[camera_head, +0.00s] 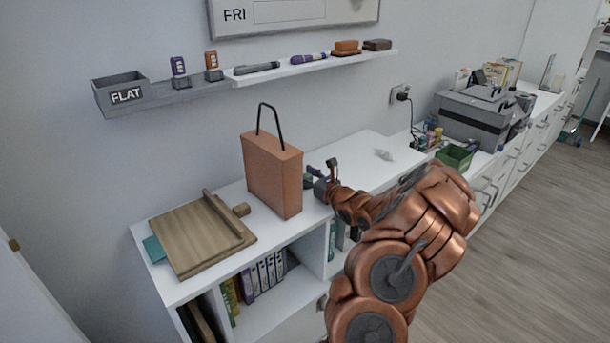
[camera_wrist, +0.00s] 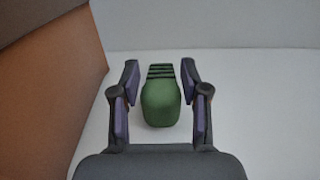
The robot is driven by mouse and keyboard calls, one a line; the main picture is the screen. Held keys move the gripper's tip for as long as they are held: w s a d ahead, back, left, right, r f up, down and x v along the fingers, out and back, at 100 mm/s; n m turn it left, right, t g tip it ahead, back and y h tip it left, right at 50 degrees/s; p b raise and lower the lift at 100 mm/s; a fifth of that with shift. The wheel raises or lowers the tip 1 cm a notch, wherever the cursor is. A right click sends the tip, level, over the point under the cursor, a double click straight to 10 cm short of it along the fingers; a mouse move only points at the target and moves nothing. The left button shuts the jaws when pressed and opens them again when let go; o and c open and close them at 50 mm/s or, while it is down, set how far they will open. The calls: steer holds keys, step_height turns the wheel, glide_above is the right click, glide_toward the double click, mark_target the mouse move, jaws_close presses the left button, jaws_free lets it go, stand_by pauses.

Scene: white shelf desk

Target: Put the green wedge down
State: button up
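The green wedge (camera_wrist: 161,102) is between the two fingers of my gripper (camera_wrist: 160,85) in the wrist view, its black-striped end pointing away. A narrow gap shows between the wedge and the purple pad on each side, so the fingers are open around it. White surface shows around the wedge, and it appears to rest on it. In the head view, my gripper (camera_head: 322,180) is low over the white desk top (camera_head: 364,156), just right of the orange bag-like box. Only a small green bit of the wedge (camera_head: 308,183) shows there.
The orange box (camera_head: 273,174) with a black handle stands close left of my gripper; its side also fills the left of the wrist view (camera_wrist: 50,90). A wooden board (camera_head: 200,235) lies further left. A green bin (camera_head: 454,157) and a grey printer (camera_head: 480,115) stand right. The wall shelf (camera_head: 315,67) hangs above.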

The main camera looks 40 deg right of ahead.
steer(key=shift+o, duration=1.4)
steer(key=shift+r, duration=0.1)
steer(key=shift+s, duration=0.15)
steer(key=s+b, duration=0.1)
steer(key=s, duration=0.9)
steer(key=shift+o, duration=0.3)
steer(key=shift+s+a, duration=0.1)
steer(key=shift+s, duration=0.65)
steer(key=shift+o, duration=0.3)
steer(key=shift+r, duration=0.1)
steer(key=w+p, duration=0.3)
steer(key=w, duration=0.1)
steer(key=shift+w+a, duration=0.1)
steer(key=shift+a, duration=0.1)
steer(key=shift+w+d+p, duration=0.2)
steer(key=shift+w+p, duration=0.25)
steer(key=shift+w, duration=1.45)
steer(key=shift+w+d+p, duration=0.15)
steer(key=shift+w+p, duration=0.25)
steer(key=shift+w, duration=1.45)
